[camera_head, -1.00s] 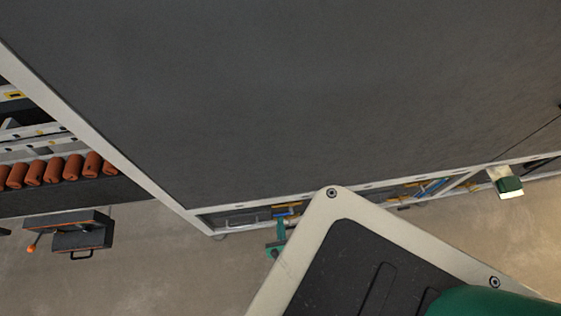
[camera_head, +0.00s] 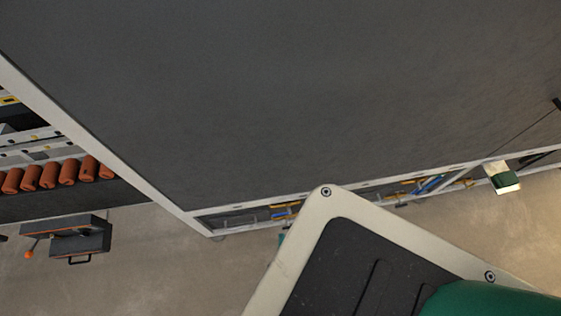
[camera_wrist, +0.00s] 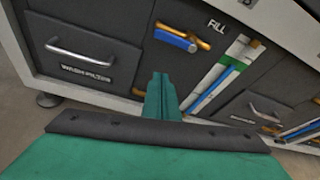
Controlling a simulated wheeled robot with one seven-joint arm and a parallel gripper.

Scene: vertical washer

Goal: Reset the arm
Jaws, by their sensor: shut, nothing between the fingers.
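My gripper (camera_wrist: 162,97) shows in the wrist view as green fingers pressed together, shut and empty. It points toward the front of a dark grey cabinet with white framing, and I see no contact. A drawer with a metal handle (camera_wrist: 80,54) is to its left. A blue and orange handle (camera_wrist: 178,40) and a "FILL" label (camera_wrist: 216,26) are beyond its tips.
A large dark grey top (camera_head: 280,90) with a white edge fills the head view. Bare floor (camera_head: 170,270) lies in front.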

